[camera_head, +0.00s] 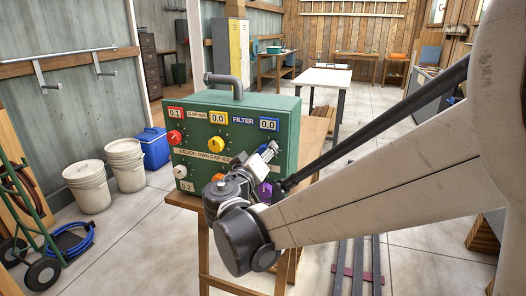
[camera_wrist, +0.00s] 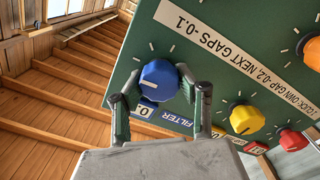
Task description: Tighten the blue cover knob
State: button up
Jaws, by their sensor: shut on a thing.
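The blue cover knob (camera_wrist: 160,80) sits on the front face of a green control box, with a pale pointer line on it. My gripper (camera_wrist: 158,94) has one finger on each side of the knob and is shut on it. In the head view, my gripper (camera_head: 268,152) is at the right side of the box's front, and the blue knob is hidden behind it. The green box (camera_head: 240,103) stands on a wooden table. A blue-framed display (camera_head: 269,124) above the hidden knob reads 0.0.
Other knobs on the panel are red (camera_head: 174,137), yellow (camera_head: 216,143), white (camera_head: 180,171), orange (camera_head: 217,177) and purple (camera_head: 264,191). White buckets (camera_head: 125,165) and a blue cooler (camera_head: 153,148) stand on the floor to the left. A white-topped table (camera_head: 322,77) is behind.

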aim_at(269, 113)
jog(key=shift+m, duration=0.3)
dwell(0.4)
jog(key=o, duration=1.2)
jog(key=shift+r, duration=0.15)
notch_tip(269, 113, up, 10)
jog(key=shift+f, duration=0.1)
